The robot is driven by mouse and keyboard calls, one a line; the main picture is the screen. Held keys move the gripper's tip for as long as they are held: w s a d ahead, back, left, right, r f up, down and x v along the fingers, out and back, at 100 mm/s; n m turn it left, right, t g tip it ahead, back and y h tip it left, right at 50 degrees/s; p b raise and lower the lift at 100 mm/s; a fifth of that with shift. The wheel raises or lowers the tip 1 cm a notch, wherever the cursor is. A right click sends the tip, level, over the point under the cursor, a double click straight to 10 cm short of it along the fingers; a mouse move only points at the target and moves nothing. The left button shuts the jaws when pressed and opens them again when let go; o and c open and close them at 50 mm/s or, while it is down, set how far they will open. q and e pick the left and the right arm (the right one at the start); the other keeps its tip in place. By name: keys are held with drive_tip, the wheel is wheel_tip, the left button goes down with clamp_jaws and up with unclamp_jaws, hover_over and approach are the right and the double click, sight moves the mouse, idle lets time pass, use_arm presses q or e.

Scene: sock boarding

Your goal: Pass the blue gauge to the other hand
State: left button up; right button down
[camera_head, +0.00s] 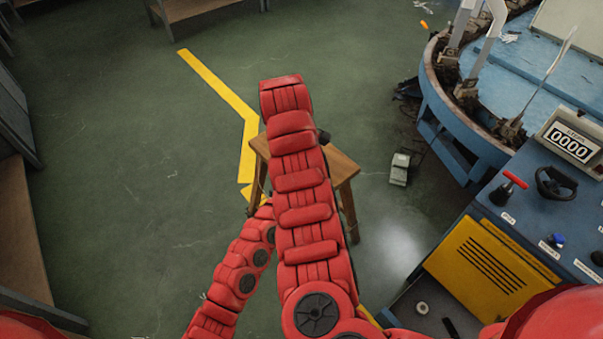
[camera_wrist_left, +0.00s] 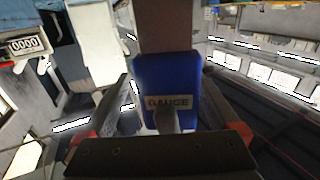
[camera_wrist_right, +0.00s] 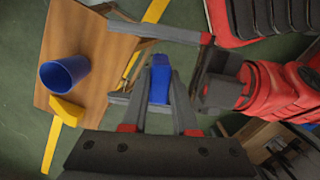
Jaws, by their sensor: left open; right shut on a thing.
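The blue gauge (camera_wrist_right: 160,78) is held between the fingertips of my right gripper (camera_wrist_right: 160,85), which is shut on it. In the left wrist view the gauge (camera_wrist_left: 168,80) fills the middle, with its "GAUGE" label facing that camera. My left gripper (camera_wrist_left: 166,90) is open, one finger on each side of the gauge. The right wrist view shows the left gripper coming from the right, its fingers spread around the gauge; I cannot tell whether they touch it. In the head view my arms hide the gauge and both grippers.
A wooden stool (camera_head: 341,166) stands below the arms. On it are a blue cup (camera_wrist_right: 64,73) and a yellow piece (camera_wrist_right: 66,111). A blue machine (camera_head: 440,115) and a control panel (camera_head: 530,215) stand at the right. The floor at the left is clear.

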use_arm(q)
drive_tip(key=shift+d, duration=0.1)
drive_tip(key=c, duration=1.3)
use_arm(e)
drive_tip(key=shift+a, duration=0.1)
use_arm(q)
drive_tip(key=shift+r, duration=0.1)
drive_tip(key=shift+c, duration=1)
use_arm(e)
drive_tip(key=c, duration=1.1)
unclamp_jaws()
drive_tip(key=o, duration=0.5)
drive_tip(key=shift+r, duration=0.1)
